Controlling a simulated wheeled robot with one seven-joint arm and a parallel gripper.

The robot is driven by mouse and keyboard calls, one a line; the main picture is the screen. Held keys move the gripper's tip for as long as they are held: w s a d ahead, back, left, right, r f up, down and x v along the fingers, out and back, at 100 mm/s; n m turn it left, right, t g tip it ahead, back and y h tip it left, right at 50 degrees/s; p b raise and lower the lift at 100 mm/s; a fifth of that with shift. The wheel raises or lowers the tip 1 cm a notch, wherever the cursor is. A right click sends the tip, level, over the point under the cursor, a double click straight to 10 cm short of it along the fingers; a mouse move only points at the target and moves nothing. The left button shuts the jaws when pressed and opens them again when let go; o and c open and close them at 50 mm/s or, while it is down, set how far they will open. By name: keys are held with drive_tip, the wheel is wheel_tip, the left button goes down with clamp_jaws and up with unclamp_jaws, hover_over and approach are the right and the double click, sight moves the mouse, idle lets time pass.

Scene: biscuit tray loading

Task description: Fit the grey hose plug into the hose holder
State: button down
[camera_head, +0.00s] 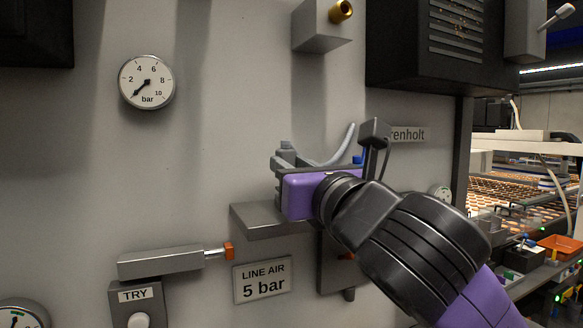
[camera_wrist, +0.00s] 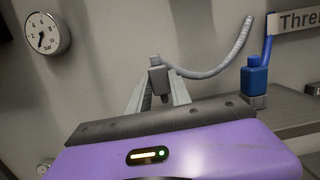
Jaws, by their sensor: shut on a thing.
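My gripper (camera_head: 284,160) is shut on the grey hose plug (camera_head: 287,149), with a finger on each side of it. In the wrist view the grey plug (camera_wrist: 158,78) sits upright between the fingertips, and a grey hose (camera_wrist: 225,60) curves from its top up to the right. A grey shelf-like bracket on the wall, which seems to be the hose holder (camera_head: 262,222), lies below my gripper in the head view. It also shows at the right of the wrist view (camera_wrist: 290,106).
A blue plug with a blue hose (camera_wrist: 255,78) stands upright at the bracket, right of the grey plug. A pressure gauge (camera_head: 147,82) is on the wall. A grey cylinder with an orange tip (camera_head: 165,261) and the "LINE AIR 5 bar" sign (camera_head: 263,281) are below left.

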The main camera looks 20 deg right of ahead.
drive_tip(key=shift+f+b, duration=1.4)
drive_tip(key=shift+f, duration=0.1)
drive_tip(key=c, duration=1.1)
unclamp_jaws()
drive_tip(key=s+f+b, duration=0.1)
drive_tip(key=s+b, duration=0.4)
drive_tip(key=s, duration=0.2)
drive_tip(key=shift+s+f+b, duration=0.15)
drive_tip(key=shift+s+b, duration=0.2)
